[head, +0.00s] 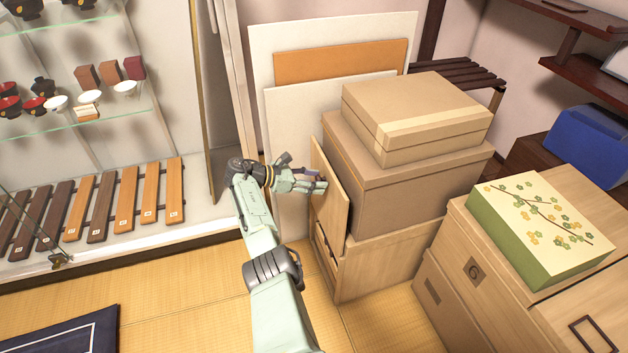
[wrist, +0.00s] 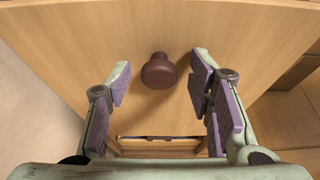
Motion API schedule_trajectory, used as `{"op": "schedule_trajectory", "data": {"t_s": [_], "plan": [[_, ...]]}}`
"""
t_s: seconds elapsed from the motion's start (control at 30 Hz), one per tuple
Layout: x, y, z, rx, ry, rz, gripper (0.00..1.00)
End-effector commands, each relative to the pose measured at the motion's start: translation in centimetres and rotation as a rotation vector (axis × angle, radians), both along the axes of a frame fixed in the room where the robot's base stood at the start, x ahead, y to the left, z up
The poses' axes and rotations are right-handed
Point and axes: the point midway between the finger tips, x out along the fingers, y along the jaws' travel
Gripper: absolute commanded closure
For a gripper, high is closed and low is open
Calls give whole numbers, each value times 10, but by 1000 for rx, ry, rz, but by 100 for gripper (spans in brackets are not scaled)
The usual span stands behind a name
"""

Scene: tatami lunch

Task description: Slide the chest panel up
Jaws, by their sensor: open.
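The chest panel (head: 328,207) is a thin light-wood board at the front of a small wooden chest (head: 385,262), standing well above the chest's top. Its face fills much of the wrist view (wrist: 235,35), with a dark brown round knob (wrist: 158,72). Below its lower edge, part of the chest's front (wrist: 160,146) shows. My gripper (head: 318,183) is at the panel's left side in the head view. The knob is hidden in the head view.
Cardboard boxes (head: 410,190) are stacked on the chest, close behind the panel. Flat boards (head: 335,68) lean on the wall behind. A glass display case (head: 100,140) stands at left. Another chest (head: 455,290) with a green box (head: 530,235) is at right. Tatami floor (head: 180,310) is open in front.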

Motion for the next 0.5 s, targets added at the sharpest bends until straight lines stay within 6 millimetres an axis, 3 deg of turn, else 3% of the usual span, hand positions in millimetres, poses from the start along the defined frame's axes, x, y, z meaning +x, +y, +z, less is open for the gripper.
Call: {"op": "schedule_trajectory", "data": {"t_s": [0.27, 0.5], "plan": [[-2, 10, 4, 1, -2, 2, 52], [-16, 53, 23, 0, -3, 4, 52]]}}
